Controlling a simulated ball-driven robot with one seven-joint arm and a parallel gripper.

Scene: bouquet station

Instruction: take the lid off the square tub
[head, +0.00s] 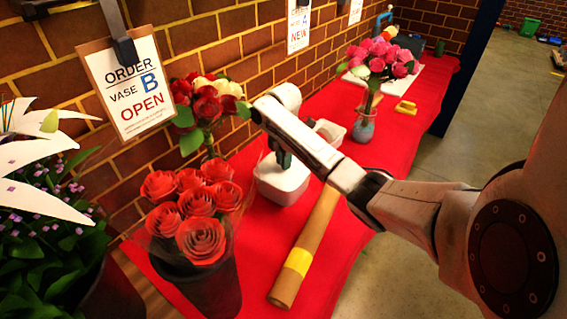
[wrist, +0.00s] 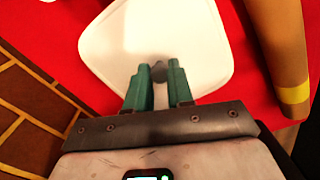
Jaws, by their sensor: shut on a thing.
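The square tub (head: 281,190) is white and stands on the red table, left of a brown roll. My gripper (head: 284,160) reaches down over it from above. In the wrist view a white square lid (wrist: 190,38) with rounded corners fills the top middle, with a small grey knob (wrist: 159,72) near its middle. The green fingers of my gripper (wrist: 160,76) are shut on this knob, one on each side. The lid covers the tub's inside in the wrist view. I cannot tell whether any gap parts lid and tub.
A brown roll with a yellow band (head: 298,262) lies close on the right. Red paper roses (head: 202,222) in a dark pot stand in front left. Another white container (head: 328,131) and a glass vase of pink flowers (head: 364,128) are behind. A brick wall borders the left.

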